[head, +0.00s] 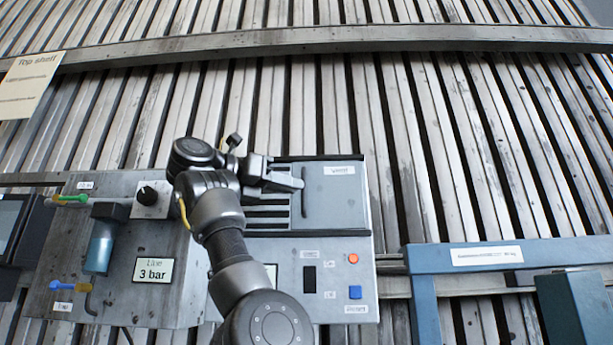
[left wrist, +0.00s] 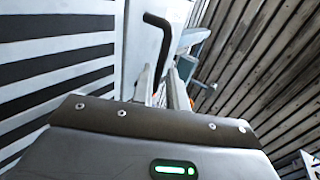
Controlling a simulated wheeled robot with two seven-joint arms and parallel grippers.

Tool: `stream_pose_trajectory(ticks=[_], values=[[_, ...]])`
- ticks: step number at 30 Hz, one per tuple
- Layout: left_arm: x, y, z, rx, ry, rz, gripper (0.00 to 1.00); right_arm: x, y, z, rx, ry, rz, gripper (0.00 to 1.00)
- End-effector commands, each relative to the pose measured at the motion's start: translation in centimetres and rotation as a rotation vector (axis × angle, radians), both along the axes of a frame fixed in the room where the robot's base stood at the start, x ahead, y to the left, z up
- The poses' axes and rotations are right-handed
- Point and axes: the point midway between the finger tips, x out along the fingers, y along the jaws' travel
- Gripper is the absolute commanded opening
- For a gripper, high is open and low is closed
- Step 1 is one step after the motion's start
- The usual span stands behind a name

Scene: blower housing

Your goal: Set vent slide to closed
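The vent slide (head: 340,200) is a grey plate with a label at its top, on the right part of the panel. Dark slots of the vent grille (head: 266,211) show uncovered to its left; they also show in the left wrist view (left wrist: 60,70). The slide's dark upright handle (head: 304,203) stands at its left edge. In the left wrist view the bent handle (left wrist: 160,45) runs down between the fingertips. My left gripper (head: 290,180) is at the handle; whether its fingers press on it cannot be told. My right gripper is not in view.
Below the slide are a dark switch (head: 309,280), an orange button (head: 353,258) and a blue button (head: 355,292). Left are a black knob (head: 147,195), a blue cylinder (head: 100,247) and a "Line 3 bar" display (head: 154,270). A blue frame (head: 424,300) stands at right.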

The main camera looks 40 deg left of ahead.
Motion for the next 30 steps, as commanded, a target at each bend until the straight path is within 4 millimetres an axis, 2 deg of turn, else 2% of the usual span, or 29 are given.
stream_pose_trajectory(ticks=[3,10,20,24,30], values=[[1.9,-0.7,0.3,0.0,0.0,0.0,0.15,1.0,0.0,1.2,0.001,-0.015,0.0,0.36],[3.9,-1.3,0.1,-0.001,-0.002,0.002,0.15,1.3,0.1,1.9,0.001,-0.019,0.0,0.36],[4.2,-1.4,-0.1,-0.001,-0.002,0.003,0.15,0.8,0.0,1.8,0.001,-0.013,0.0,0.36],[4.2,-1.3,-0.1,-0.001,-0.002,0.003,0.0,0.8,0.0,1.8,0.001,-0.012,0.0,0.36],[4.2,-1.3,0.0,-0.001,-0.003,0.003,0.0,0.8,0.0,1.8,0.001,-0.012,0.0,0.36]])
